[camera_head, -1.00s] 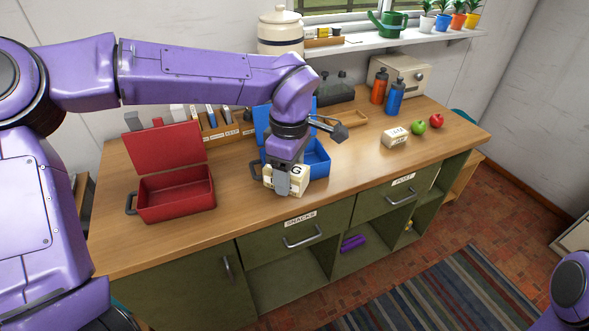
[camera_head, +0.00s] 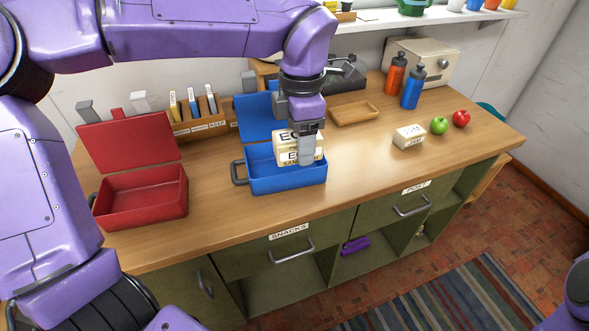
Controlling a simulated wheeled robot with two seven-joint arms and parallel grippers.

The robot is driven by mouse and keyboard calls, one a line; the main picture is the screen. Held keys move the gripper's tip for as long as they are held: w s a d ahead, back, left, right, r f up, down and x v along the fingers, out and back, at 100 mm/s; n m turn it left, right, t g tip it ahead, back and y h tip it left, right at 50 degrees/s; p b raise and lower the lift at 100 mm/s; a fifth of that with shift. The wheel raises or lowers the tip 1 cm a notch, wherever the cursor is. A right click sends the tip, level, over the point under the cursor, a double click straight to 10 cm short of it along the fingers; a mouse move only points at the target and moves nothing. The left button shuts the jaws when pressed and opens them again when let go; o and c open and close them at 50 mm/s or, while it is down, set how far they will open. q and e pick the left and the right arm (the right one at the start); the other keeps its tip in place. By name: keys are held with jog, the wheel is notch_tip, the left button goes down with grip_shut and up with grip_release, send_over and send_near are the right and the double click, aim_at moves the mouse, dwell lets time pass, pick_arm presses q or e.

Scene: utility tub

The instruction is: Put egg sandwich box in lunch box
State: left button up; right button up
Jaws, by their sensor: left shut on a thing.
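My left gripper (camera_head: 307,143) points down and is shut on the egg sandwich box (camera_head: 288,150), a cream box with dark lettering. It holds the box over the open blue lunch box (camera_head: 287,182), whose lid stands up behind. The box's lower part overlaps the lunch box opening in the picture; I cannot tell whether it touches the bottom. A red lunch box (camera_head: 142,204) stands open to the left. Only a small purple part of my right arm shows at the lower right edge; its gripper is out of view.
A small cream labelled box (camera_head: 408,137), a green apple (camera_head: 439,125) and a red apple (camera_head: 461,118) lie to the right. An empty wooden tray (camera_head: 355,112) and orange and blue bottles (camera_head: 413,88) stand behind.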

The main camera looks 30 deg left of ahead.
pick_arm(q)
notch_tip(320, 180, down, 5)
jog(key=b, duration=0.4)
pick_arm(e)
notch_tip(320, 180, down, 5)
pick_arm(q)
jog(key=p, duration=0.4)
send_over(271, 174)
jog(key=d, duration=0.1)
jog(key=f, duration=0.8)
jog(key=shift+s+d+f, duration=0.1)
jog(key=shift+s, duration=0.3)
jog(key=shift+w+a+f, duration=0.2)
jog(key=shift+a+f, duration=0.15)
jog(key=shift+f, duration=0.15)
jog(key=f, duration=0.3)
jog(key=shift+a, duration=0.25)
jog(key=shift+w+f, duration=0.15)
jog(key=shift+f, duration=0.25)
pick_arm(e)
notch_tip(271, 174, up, 4)
